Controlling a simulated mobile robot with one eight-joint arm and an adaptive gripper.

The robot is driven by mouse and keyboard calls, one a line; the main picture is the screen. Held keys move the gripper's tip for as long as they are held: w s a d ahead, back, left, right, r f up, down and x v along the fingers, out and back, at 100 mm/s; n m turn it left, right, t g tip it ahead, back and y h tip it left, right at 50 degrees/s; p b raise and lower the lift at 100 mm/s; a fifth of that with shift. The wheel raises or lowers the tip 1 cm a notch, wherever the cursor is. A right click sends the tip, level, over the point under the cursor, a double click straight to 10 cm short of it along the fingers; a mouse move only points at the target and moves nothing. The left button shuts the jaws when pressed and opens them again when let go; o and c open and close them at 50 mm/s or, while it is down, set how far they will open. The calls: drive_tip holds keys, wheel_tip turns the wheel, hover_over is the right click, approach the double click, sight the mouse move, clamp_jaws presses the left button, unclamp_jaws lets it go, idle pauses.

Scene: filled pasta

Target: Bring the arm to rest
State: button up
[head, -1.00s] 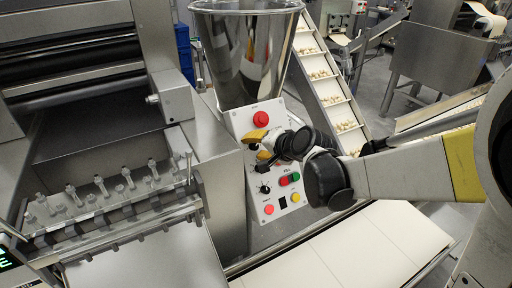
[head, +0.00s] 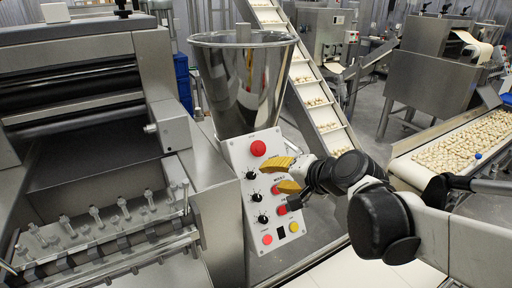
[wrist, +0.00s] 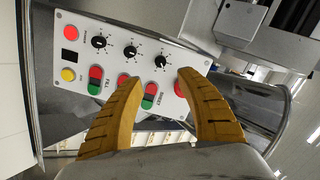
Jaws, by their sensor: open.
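My gripper (head: 286,174) has two yellow fingers, spread apart with nothing between them. In the head view it is in front of the white control panel (head: 238,166), on the panel's right side. In the wrist view the open fingers (wrist: 158,98) point toward the panel (wrist: 85,22), and a gap to it cannot be judged exactly. The panel carries black knobs, red and green rocker switches, a red button (head: 258,148) and a yellow button. My arm reaches in from the right. The fingers hide some of the switches.
A steel hopper (head: 240,85) stands above the panel. A steel roller machine (head: 75,130) fills the left. An inclined conveyor (head: 318,100) with pasta pieces rises behind. Another pasta-covered conveyor (head: 465,142) is at the right. A pale belt (head: 345,272) runs below my arm.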

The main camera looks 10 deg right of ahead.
drive_tip(key=shift+s, duration=0.1)
drive_tip(key=s+d+f+n+g+h+b, duration=0.1)
drive_tip(key=s+d+f+n+h, duration=0.1)
drive_tip(key=s, duration=0.6)
drive_tip(key=s+d+f+n+g+h, duration=0.1)
drive_tip(key=s+d+f+n+h, duration=0.2)
drive_tip(key=s, duration=0.6)
wheel_tip(320, 180, down, 2)
drive_tip(key=d+n, duration=0.2)
drive_tip(key=shift+s+d+f+g+h+b, duration=0.15)
drive_tip(key=shift+s+d+g+h+b, duration=0.15)
drive_tip(key=shift+d+g+b, duration=0.1)
